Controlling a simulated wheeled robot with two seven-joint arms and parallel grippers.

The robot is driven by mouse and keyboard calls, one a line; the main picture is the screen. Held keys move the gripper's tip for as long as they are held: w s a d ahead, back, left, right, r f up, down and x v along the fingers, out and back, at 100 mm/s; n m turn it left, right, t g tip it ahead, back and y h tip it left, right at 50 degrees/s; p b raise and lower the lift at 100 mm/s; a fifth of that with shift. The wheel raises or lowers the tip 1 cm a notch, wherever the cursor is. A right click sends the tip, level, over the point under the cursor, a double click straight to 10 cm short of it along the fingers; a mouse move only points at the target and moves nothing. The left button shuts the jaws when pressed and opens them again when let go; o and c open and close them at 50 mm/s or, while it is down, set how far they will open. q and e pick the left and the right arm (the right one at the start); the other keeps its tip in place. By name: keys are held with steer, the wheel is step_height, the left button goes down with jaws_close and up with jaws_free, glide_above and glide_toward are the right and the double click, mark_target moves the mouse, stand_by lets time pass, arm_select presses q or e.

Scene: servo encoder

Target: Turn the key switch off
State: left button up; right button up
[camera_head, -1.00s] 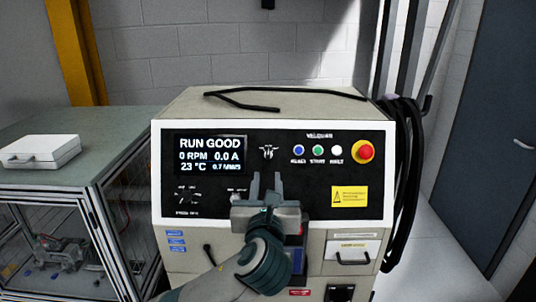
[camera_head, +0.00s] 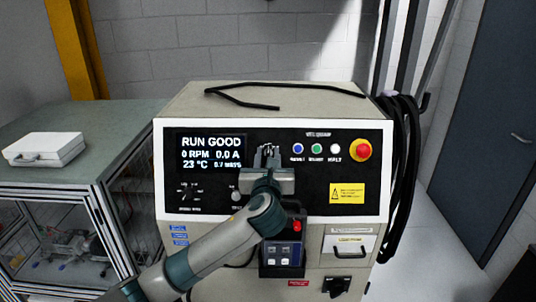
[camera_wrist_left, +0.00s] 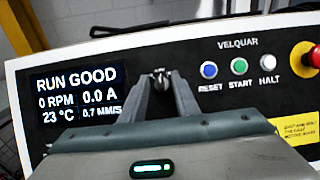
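The key switch (camera_wrist_left: 161,77) is a small metal key on the dark control panel (camera_wrist_left: 95,146), right of the display and left of the blue reset button. My left gripper (camera_head: 267,151) is at the panel with its fingers pointing at the key switch. In the left wrist view its two fingertips (camera_wrist_left: 162,82) stand on either side of the key. I cannot tell whether they touch it. The display (camera_head: 211,153) reads RUN GOOD, 0 RPM, 0.0 A. The key's angle is hard to make out between the fingers. My right gripper is not in view.
Blue, green and white buttons (camera_head: 317,148) and a red emergency knob (camera_head: 359,150) sit right of the key. Black cables (camera_head: 400,180) hang at the cabinet's right side. A bench (camera_head: 100,129) with a white case (camera_head: 43,149) stands left.

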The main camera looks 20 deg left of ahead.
arm_select(q)
jaws_close()
steer(key=shift+d+n+y, duration=0.1)
steer(key=shift+n+y, duration=0.2)
steer(key=shift+n, duration=0.2)
steer(key=n+g+y, duration=0.1)
steer(key=n, duration=0.3)
steer(key=shift+d+y, duration=0.1)
steer(key=shift+y, duration=0.3)
steer(key=n+g+y, duration=0.1)
steer(key=n, duration=0.2)
steer(key=n+g, duration=0.1)
steer(key=n, duration=0.2)
steer(key=shift+g+y, duration=0.3)
steer(key=shift+y, duration=0.1)
steer(key=shift+n, duration=0.4)
